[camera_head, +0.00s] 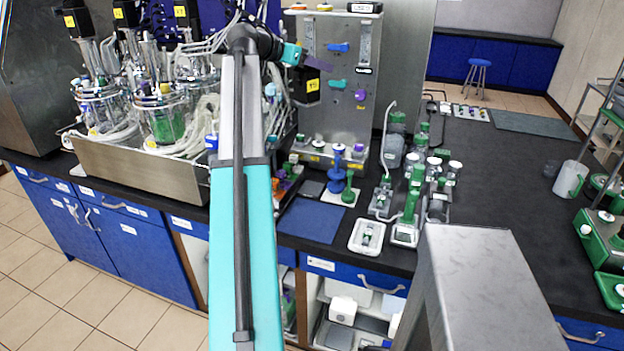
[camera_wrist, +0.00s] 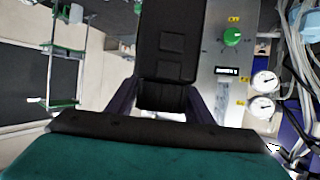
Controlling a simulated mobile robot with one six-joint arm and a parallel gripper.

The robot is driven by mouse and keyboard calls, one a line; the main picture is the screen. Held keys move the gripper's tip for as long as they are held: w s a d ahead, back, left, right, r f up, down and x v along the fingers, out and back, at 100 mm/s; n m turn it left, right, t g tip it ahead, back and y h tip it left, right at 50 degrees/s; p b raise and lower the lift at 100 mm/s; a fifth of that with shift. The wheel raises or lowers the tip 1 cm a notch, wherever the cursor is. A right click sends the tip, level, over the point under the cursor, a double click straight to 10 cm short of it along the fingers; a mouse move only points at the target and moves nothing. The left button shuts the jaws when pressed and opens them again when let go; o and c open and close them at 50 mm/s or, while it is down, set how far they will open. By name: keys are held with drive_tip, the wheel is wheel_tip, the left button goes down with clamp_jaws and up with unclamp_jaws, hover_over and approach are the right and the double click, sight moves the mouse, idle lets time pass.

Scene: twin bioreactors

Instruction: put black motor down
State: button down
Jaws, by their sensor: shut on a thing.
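The black motor (camera_wrist: 167,42) fills the upper middle of the wrist view, with my gripper (camera_wrist: 162,98) shut on its near end between two dark fingers. In the head view my gripper (camera_head: 314,62) is high in front of the grey control tower. The held black motor (camera_head: 304,88), with a yellow label, hangs just below it, above the bench. Part of the motor is hidden by my gripper and arm. Other black motors with yellow labels (camera_head: 76,20) sit on top of the glass bioreactor vessels (camera_head: 165,120) at the left.
The grey control tower (camera_head: 335,115) stands right behind the motor. A blue mat (camera_head: 311,220) lies at the bench's front edge. Green and white bottles and instruments (camera_head: 410,195) crowd the middle. The dark bench (camera_head: 500,170) has clear room to the right. Tubing surrounds the vessels.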

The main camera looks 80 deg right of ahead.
drive_tip(key=d+f+n+t+h, duration=0.1)
drive_tip(key=d+f, duration=0.2)
drive_tip(key=f, duration=2.1)
drive_tip(key=shift+f+b, duration=0.35)
drive_tip(key=shift+b, duration=0.05)
drive_tip(key=shift+d+f, duration=0.1)
drive_tip(key=shift+f, duration=0.05)
drive_tip(key=shift+n, duration=0.3)
drive_tip(key=shift+w+f+p, duration=0.1)
drive_tip(key=shift+f+p, duration=0.65)
drive_tip(key=shift+f, duration=2.2)
drive_tip(key=shift+f+p, duration=0.5)
drive_tip(key=shift+f, duration=1.4)
drive_tip(key=shift+f, duration=0.1)
drive_tip(key=c, duration=0.9)
unclamp_jaws()
